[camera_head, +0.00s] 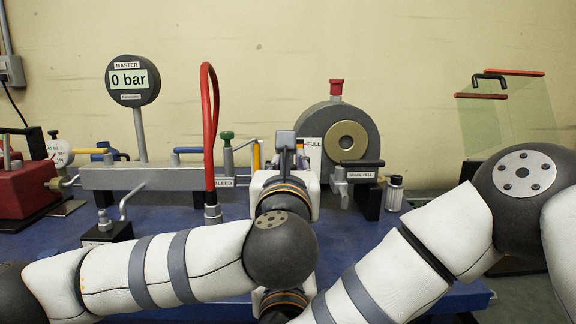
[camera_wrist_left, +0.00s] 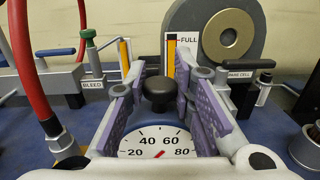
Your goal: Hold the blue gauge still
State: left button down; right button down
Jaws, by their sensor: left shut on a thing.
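My left gripper (camera_head: 286,152) reaches over the bench in front of the manifold; it also shows in the left wrist view (camera_wrist_left: 160,108). Its two purple-padded fingers are shut on a gauge (camera_wrist_left: 155,139). The gauge has a white dial marked 20, 40, 60 and 80, with a red needle low on it. A black knob (camera_wrist_left: 160,91) stands between the fingers. In the head view the gripper and arm hide the gauge. My right arm comes in from the right; its gripper is not visible.
A grey manifold (camera_head: 150,178) carries a master display (camera_head: 133,80) reading 0 bar. A red hose (camera_head: 208,120) rises left of my gripper. A round grey device (camera_head: 362,122) stands behind at right. Clear panels (camera_head: 505,118) stand at far right.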

pick_arm(q)
jog(key=shift+f+y, duration=0.15)
jog(key=shift+y, duration=0.15)
jog(key=c, duration=1.4)
grip_release()
jog(key=shift+s, duration=0.1)
jog(key=s, duration=1.2)
jog(key=shift+w+f, duration=0.1)
